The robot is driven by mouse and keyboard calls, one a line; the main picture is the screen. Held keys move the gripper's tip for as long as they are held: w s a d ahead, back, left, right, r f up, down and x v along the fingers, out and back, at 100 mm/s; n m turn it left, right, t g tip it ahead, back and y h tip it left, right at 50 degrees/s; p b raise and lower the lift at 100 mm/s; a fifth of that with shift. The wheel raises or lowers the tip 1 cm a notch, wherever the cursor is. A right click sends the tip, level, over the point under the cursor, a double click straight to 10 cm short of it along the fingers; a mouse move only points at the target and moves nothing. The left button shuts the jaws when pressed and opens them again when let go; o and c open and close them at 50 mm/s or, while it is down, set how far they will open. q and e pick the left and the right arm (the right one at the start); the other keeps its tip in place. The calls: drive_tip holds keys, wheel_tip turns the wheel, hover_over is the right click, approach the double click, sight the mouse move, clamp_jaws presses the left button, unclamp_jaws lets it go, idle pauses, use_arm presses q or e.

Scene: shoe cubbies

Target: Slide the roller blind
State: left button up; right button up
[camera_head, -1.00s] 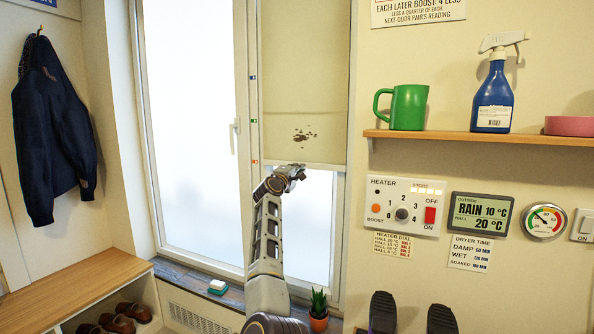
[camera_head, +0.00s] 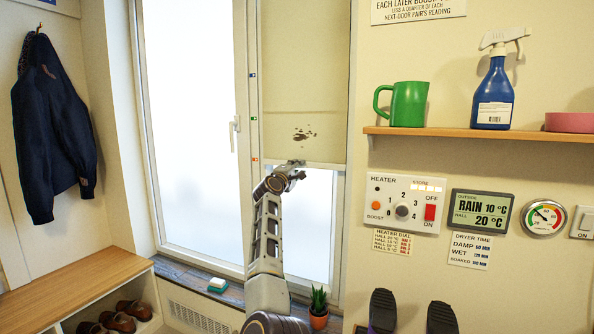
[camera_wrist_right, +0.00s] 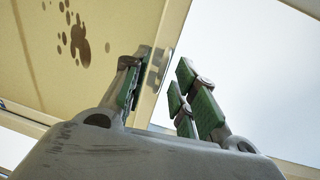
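The beige roller blind (camera_head: 305,80) hangs over the upper part of the right window pane, with dark stains near its lower end. Its pale bottom bar (camera_head: 328,166) is about level with the red mark (camera_head: 254,159) on the window frame. My right gripper (camera_head: 296,172) is at the bar's left-middle part. In the right wrist view, the blind (camera_wrist_right: 80,60) is at the left, and a small shiny tab (camera_wrist_right: 153,70) on its lower edge lies by the left finger. My right gripper (camera_wrist_right: 160,88) is open there, its fingers apart. My left gripper is out of view.
Blue (camera_head: 252,75) and green (camera_head: 253,118) marks are higher on the frame. A potted plant (camera_head: 319,308) and a sponge (camera_head: 218,285) are on the sill below. A shelf (camera_head: 470,133) with a green mug (camera_head: 405,105) and the heater panel (camera_head: 403,203) are right.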

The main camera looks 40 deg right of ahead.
drive_tip(key=shift+a, duration=0.1)
drive_tip(key=v, duration=0.7)
idle(0.5)
drive_tip(key=shift+s+a+f, duration=0.1)
idle(0.5)
